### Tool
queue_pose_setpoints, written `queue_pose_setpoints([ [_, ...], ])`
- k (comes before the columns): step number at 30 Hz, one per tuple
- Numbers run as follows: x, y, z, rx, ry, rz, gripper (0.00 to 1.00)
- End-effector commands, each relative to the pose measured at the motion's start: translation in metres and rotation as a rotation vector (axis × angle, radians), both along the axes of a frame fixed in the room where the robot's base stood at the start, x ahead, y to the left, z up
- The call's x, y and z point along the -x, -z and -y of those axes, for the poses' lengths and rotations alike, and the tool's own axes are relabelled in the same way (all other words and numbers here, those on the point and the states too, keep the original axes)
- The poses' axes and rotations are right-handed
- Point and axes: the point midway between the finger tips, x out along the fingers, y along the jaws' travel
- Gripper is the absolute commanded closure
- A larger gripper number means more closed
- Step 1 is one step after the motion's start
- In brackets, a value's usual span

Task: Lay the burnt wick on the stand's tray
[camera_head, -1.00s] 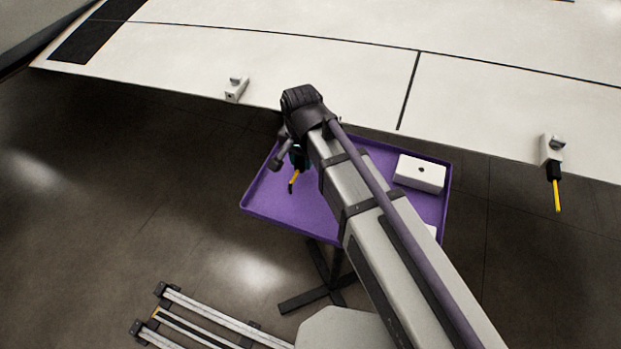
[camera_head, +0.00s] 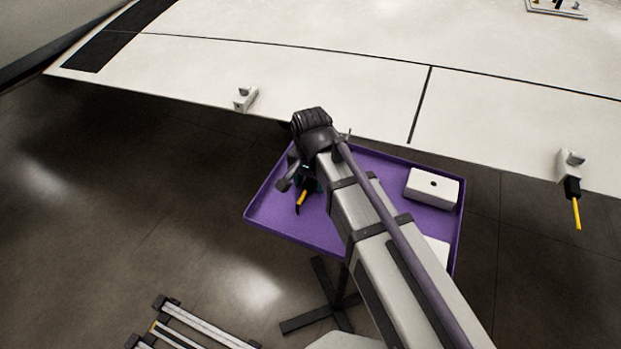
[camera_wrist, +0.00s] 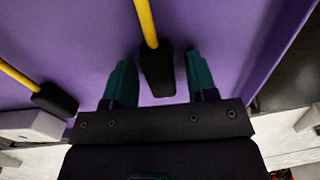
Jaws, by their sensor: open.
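The burnt wick (camera_head: 302,198), yellow with a dark tip, shows over the left part of the stand's purple tray (camera_head: 270,215). My gripper (camera_wrist: 158,62) is open in the wrist view, with its two teal fingers on either side of the wick's black base (camera_wrist: 158,76). Gaps show between the base and both fingers. The wick's yellow rod runs out of the top of that view. In the head view my arm hides most of the gripper and part of the tray. I cannot tell for certain whether the wick fully rests on the tray.
A white box with a hole (camera_head: 432,188) stands on the tray's right side; another white item (camera_head: 437,248) is partly behind my arm. The white wing edge carries an empty bracket (camera_head: 244,98) and a right bracket (camera_head: 568,165) holding another yellow wick (camera_head: 576,212).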

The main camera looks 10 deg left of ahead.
Motion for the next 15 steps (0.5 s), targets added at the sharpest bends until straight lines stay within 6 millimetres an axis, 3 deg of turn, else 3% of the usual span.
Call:
queue_pose_setpoints([
  [8,0.000,-0.009,0.000,0.000,0.000,0.000,0.48],
  [15,0.000,-0.062,0.000,0.000,0.000,0.000,0.48],
])
